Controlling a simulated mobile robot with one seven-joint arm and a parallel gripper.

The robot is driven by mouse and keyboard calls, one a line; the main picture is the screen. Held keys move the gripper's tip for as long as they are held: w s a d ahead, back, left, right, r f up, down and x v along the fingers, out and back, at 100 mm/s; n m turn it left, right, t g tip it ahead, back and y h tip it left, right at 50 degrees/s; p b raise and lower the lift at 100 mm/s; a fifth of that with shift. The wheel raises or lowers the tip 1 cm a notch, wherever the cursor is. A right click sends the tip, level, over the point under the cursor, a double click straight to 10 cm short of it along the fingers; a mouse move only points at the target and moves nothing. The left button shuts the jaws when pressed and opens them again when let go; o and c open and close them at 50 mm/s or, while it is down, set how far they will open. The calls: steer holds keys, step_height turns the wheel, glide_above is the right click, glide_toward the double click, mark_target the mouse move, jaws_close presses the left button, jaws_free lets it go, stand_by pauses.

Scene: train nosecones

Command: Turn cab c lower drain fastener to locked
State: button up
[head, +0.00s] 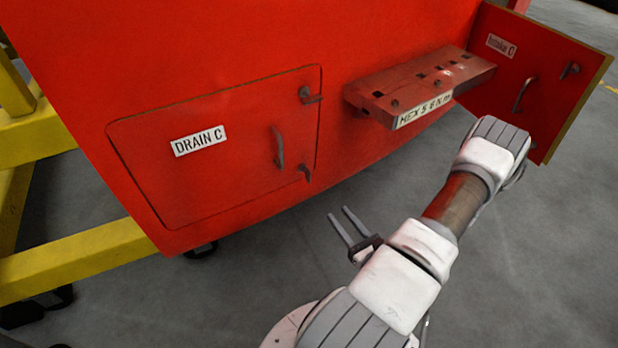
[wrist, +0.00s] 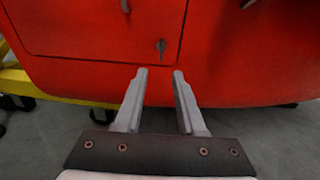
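The red drain panel labelled "DRAIN C" (head: 217,160) lies closed in the red nosecone. Its lower fastener (head: 305,173) is a small dark lever near the lower right corner; it also shows in the wrist view (wrist: 161,46), above the gap between the fingertips. Its upper fastener (head: 309,96) is at the upper right corner, and a grey handle (head: 279,148) is between them. My gripper (head: 340,219) is open and empty, below and right of the lower fastener and apart from it. In the wrist view both fingers (wrist: 160,73) point toward the panel's lower edge.
A red ledge (head: 425,82) with holes and a "HEX" label juts out right of the panel. An open door labelled "Isolation C" (head: 535,75) stands at the far right. Yellow stand beams (head: 75,260) are at the left. Grey floor is clear below.

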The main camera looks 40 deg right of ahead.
mark_target(310, 177)
steer(key=w+d+b, duration=0.1)
steer(key=w, duration=0.4)
steer(key=w+d, duration=0.1)
steer(key=w, duration=0.5)
steer(key=w+d+b, duration=0.1)
steer(key=w, duration=0.5)
steer(key=shift+f+b, duration=0.1)
steer(key=shift+b, duration=0.2)
jaws_close()
